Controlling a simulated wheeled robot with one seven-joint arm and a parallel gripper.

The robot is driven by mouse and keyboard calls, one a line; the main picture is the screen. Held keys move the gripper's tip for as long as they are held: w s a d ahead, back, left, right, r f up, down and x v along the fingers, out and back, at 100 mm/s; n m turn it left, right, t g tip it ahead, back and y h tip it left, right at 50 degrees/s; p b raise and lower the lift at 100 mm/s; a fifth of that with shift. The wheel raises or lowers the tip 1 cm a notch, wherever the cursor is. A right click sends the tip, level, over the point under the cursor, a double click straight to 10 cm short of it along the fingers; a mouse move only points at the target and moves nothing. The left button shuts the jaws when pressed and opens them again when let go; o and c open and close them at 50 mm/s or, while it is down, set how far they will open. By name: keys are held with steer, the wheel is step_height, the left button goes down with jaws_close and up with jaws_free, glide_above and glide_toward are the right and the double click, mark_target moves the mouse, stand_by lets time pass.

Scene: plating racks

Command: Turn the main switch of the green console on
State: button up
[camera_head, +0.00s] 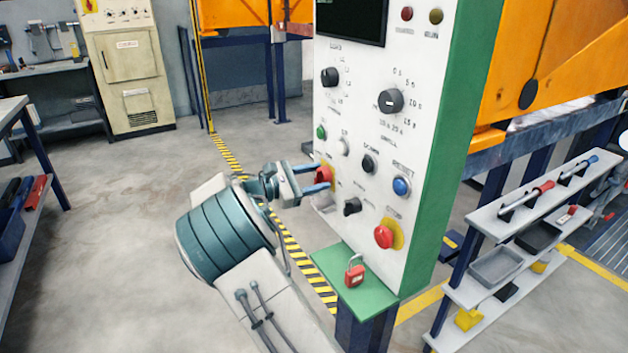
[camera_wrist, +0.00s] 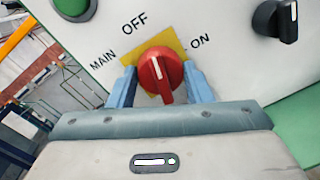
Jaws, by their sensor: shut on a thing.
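The green console (camera_head: 455,110) has a white front panel and green sides. Its main switch is a red knob (camera_wrist: 160,75) on a yellow plate (camera_wrist: 173,43), with MAIN, OFF and ON printed around it. The knob's ridge and pale mark point up towards OFF in the wrist view. The switch also shows in the head view (camera_head: 322,174), at the panel's left edge. My gripper (camera_wrist: 160,85) is shut on the knob, one blue finger on each side. In the head view my gripper (camera_head: 318,178) reaches the panel from the left.
Near the switch are a black knob (camera_head: 352,206), a blue reset button (camera_head: 401,186) and a red stop button (camera_head: 383,236). A red padlock (camera_head: 355,274) stands on the green ledge (camera_head: 335,268) below. A shelf rack (camera_head: 485,290) stands at right.

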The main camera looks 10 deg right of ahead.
steer(key=m+b, duration=0.2)
steer(key=m, duration=0.2)
steer(key=shift+f+y, duration=0.1)
steer(key=shift+y, duration=0.2)
steer(key=m+b, duration=0.3)
steer(key=m, duration=0.1)
steer(key=shift+s+f+b, duration=0.1)
steer(key=shift+b, duration=0.2)
steer(key=m+t+b, duration=0.1)
steer(key=m+b, duration=0.2)
steer(key=b, duration=0.1)
steer(key=shift+m+y, duration=0.3)
steer(key=shift+m, duration=0.1)
steer(key=shift+s+m+b, duration=0.1)
steer(key=shift+m+b, duration=1.1)
steer(key=shift+b, duration=0.3)
steer(key=o, duration=1)
steer(key=shift+r, duration=0.2)
steer(key=p+v, duration=0.2)
steer(key=v, duration=1.1)
steer(key=shift+s+a, duration=0.2)
steer(key=shift+a, duration=0.15)
